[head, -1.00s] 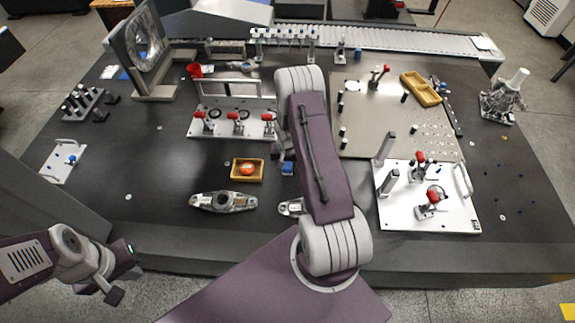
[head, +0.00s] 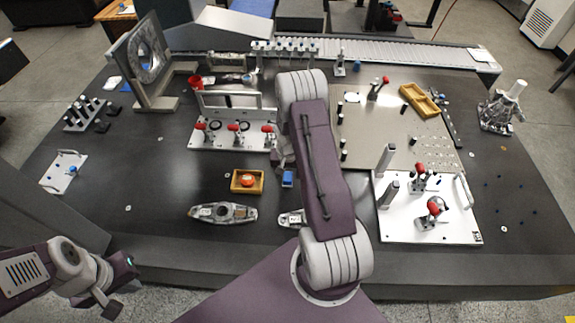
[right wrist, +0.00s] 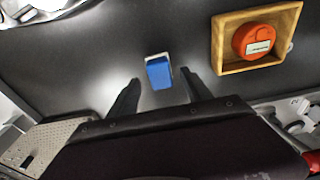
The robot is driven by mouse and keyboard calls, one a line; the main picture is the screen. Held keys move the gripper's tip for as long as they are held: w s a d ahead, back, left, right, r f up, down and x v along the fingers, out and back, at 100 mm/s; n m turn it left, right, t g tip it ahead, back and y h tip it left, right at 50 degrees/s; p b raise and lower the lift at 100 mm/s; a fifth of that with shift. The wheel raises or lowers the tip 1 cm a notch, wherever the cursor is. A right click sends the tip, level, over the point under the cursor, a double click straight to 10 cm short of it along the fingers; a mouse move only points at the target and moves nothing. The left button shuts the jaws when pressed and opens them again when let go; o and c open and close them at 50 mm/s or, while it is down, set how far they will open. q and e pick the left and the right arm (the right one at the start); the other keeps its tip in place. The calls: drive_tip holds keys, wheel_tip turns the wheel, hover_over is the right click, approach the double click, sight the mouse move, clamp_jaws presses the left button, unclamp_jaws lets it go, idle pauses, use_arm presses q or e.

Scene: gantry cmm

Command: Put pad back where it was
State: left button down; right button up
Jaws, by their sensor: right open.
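A small blue block (head: 288,178), which may be the pad, lies on the dark table beside my right gripper. In the right wrist view the blue block (right wrist: 159,74) has a pale edge and sits just beyond the gap between my fingertips, with space on both sides. My right gripper (right wrist: 161,88) is open and empty, its fingers pointing at the block. In the head view my right arm largely hides that gripper. My left gripper (head: 116,285) hangs off the table's front left edge; its jaw opening cannot be made out.
A wooden tray (head: 235,188) with an orange round item (head: 248,180) stands left of the block. A grey metal casting (head: 222,213) lies in front of it. A white clamp fixture (head: 225,141) is behind, and a white plate with red-handled clamps (head: 410,225) is at right.

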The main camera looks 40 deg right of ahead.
sight(287, 180)
wheel_tip(287, 180, up, 9)
drive_tip(key=s+a+r+n, duration=0.4)
drive_tip(key=s+a, duration=0.3)
drive_tip(key=a, duration=0.2)
drive_tip(key=s+a+r+n+y, duration=0.1)
drive_tip(key=s+a+r+n, duration=0.2)
drive_tip(key=a, duration=0.6)
drive_tip(key=s+r, duration=0.2)
drive_tip(key=s, duration=0.1)
drive_tip(key=shift+s+n, duration=0.4)
